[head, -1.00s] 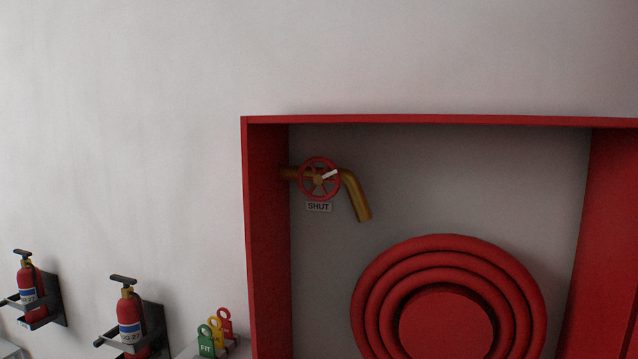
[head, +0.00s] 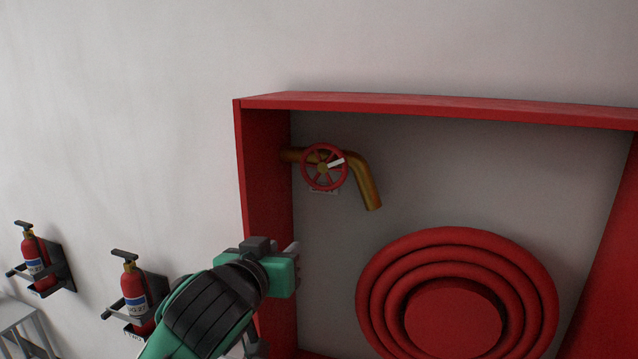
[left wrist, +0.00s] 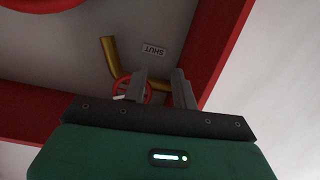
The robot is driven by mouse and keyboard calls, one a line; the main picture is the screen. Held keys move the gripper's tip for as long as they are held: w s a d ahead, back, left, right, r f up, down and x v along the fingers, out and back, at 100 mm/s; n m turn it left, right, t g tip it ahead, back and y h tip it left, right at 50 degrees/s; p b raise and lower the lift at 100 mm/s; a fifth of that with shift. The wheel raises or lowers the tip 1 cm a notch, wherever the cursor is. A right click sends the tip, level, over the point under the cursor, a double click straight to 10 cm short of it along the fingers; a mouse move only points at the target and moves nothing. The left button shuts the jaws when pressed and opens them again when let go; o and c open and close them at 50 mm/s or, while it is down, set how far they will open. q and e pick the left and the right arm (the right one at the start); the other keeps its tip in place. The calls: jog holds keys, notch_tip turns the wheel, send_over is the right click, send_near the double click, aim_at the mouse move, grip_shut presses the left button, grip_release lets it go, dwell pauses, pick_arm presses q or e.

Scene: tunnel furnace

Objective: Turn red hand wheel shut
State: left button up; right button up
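The red hand wheel (head: 322,168) sits on a brass pipe (head: 366,184) at the upper left inside the red cabinet. Its white pointer (head: 336,162) points right and slightly up. A small label (head: 325,192) below is mostly hidden by the wheel. In the left wrist view, which looks upside down, the label reads SHUT (left wrist: 153,50). The wheel (left wrist: 122,88) there is partly hidden behind a finger. My left gripper (head: 296,250) is near the cabinet's left wall, below the wheel and apart from it. Its fingers (left wrist: 162,80) are apart and empty. My right gripper is out of view.
The red cabinet's left wall (head: 265,190) and top edge (head: 430,108) frame the wheel. A coiled red hose (head: 455,245) fills the lower right. Two fire extinguishers (head: 36,258) (head: 134,290) hang on the wall at left. A grey stand (head: 14,315) is at lower left.

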pick_arm(q)
jog(key=t+h, duration=0.1)
jog(key=t, duration=0.1)
send_near(323, 169)
jog(key=v, duration=0.6)
jog(key=shift+m, duration=0.3)
jog(key=p+x, duration=0.6)
jog(key=x, duration=0.6)
jog(key=shift+w+r, duration=0.2)
jog(key=shift+w, duration=0.1)
jog(key=shift+w+d+f, duration=0.1)
jog(key=shift+w+d, duration=0.15)
jog(key=shift+w, duration=0.3)
grip_shut()
